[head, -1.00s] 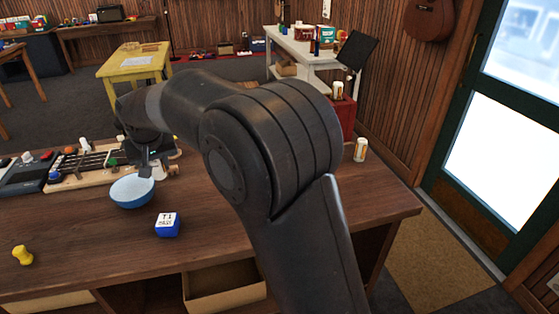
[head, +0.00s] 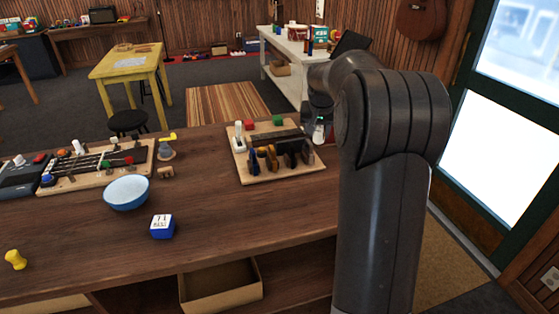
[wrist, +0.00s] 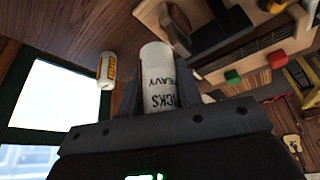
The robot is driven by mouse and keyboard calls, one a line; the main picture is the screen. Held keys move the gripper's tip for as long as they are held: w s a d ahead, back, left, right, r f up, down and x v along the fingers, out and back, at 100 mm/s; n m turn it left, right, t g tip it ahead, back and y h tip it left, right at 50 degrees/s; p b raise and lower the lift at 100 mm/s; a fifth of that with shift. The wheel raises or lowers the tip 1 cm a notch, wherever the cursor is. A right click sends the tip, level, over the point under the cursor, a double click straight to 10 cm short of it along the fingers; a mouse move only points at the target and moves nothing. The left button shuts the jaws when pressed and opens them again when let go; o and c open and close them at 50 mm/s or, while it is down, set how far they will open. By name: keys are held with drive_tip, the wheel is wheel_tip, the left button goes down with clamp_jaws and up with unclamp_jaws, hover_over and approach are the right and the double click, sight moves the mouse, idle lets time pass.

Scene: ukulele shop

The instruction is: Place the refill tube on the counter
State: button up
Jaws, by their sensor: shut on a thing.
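A white refill tube (wrist: 159,76) with dark lettering, partly readable as "PICKS HEAVY", is between the fingers of my gripper (wrist: 160,88) in the wrist view. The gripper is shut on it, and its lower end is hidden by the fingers. The brown wooden counter (head: 255,215) spans the head view and lies beyond the tube in the wrist view. I cannot tell whether the tube touches it. In the head view my arm hides the held tube and the fingers. A second white tube with an orange label (wrist: 106,68) is apart from my gripper in the wrist view.
A wooden tool board (head: 275,172) lies left of my arm on the counter. A blue bowl (head: 127,193), a blue cube (head: 162,227) and a yellow peg (head: 15,260) are farther left. Bare counter lies between the cube and the board. A glazed door (head: 510,120) stands at right.

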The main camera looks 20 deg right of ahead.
drive_tip(key=s+d+m, duration=0.1)
drive_tip(key=s+d, duration=0.3)
drive_tip(key=d, duration=0.4)
drive_tip(key=s+d+m, duration=0.2)
drive_tip(key=s+d, duration=0.1)
drive_tip(key=d, duration=0.4)
drive_tip(key=shift+h, duration=0.5)
drive_tip(key=w+a+f, duration=0.2)
drive_tip(key=w, duration=0.1)
drive_tip(key=w+a+f, duration=0.2)
drive_tip(key=w, duration=0.1)
drive_tip(key=w+a+f, duration=0.2)
drive_tip(key=w+f, duration=0.1)
drive_tip(key=shift+a, duration=0.25)
drive_tip(key=shift+f, duration=2)
drive_tip(key=shift+f, duration=0.1)
drive_tip(key=o, duration=1)
drive_tip(key=shift+c, duration=0.2)
